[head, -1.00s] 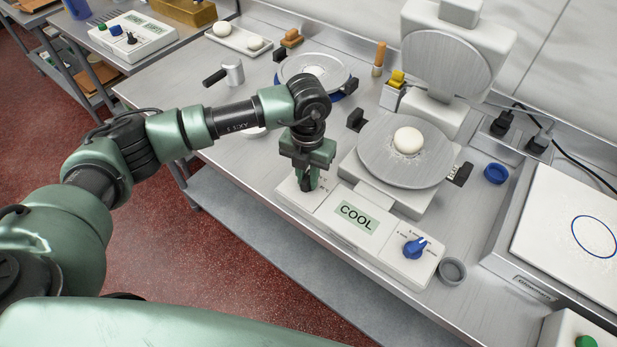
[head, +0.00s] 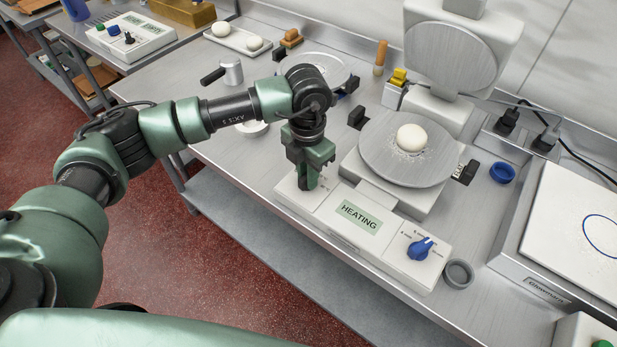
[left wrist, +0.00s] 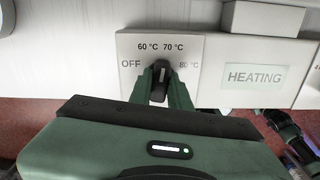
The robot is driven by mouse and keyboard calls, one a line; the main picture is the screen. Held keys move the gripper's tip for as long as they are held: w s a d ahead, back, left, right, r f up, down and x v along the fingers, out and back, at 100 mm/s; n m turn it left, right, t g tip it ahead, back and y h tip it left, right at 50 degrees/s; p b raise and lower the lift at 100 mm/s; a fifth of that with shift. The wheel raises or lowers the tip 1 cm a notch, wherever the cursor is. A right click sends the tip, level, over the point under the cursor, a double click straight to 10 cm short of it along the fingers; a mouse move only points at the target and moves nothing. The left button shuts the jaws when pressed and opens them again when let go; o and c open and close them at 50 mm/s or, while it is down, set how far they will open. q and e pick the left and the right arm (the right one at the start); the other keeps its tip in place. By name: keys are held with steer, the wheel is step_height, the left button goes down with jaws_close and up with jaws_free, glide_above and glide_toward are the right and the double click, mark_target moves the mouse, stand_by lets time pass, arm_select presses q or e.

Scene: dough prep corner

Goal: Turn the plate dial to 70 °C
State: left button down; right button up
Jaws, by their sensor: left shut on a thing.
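The plate dial (left wrist: 160,82) is a dark knob on a white control panel (left wrist: 125,45), which also shows in the head view (head: 285,186). The labels OFF, 60, 70 and 80 °C stand around it. The dial stands nearly upright in the left wrist view, its far end toward the 70 °C label. My left gripper (left wrist: 160,90) is shut on the dial, one finger on each side. In the head view the left gripper (head: 308,183) points down at the panel and hides the dial. The display (head: 359,217) reads HEATING. My right gripper is not in view.
Behind the panel is a round hot plate (head: 385,160) with a white dough ball (head: 411,138), its upper plate (head: 450,55) raised. A blue knob (head: 421,248) sits at the panel's right end. A grey ring-shaped cup (head: 459,273) stands beside it, near the table edge.

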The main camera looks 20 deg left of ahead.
arm_select(q)
steer(key=shift+m+b, duration=0.4)
steer(key=shift+m, duration=0.4)
steer(key=shift+f+m+b, duration=0.1)
steer(key=shift+m+b, duration=0.4)
steer(key=shift+b, duration=0.05)
steer(key=shift+m+b, duration=0.35)
steer(key=shift+m, duration=0.15)
steer(key=c, duration=1.2)
jaws_free()
steer(key=shift+c, duration=0.2)
steer(key=shift+r, duration=0.2)
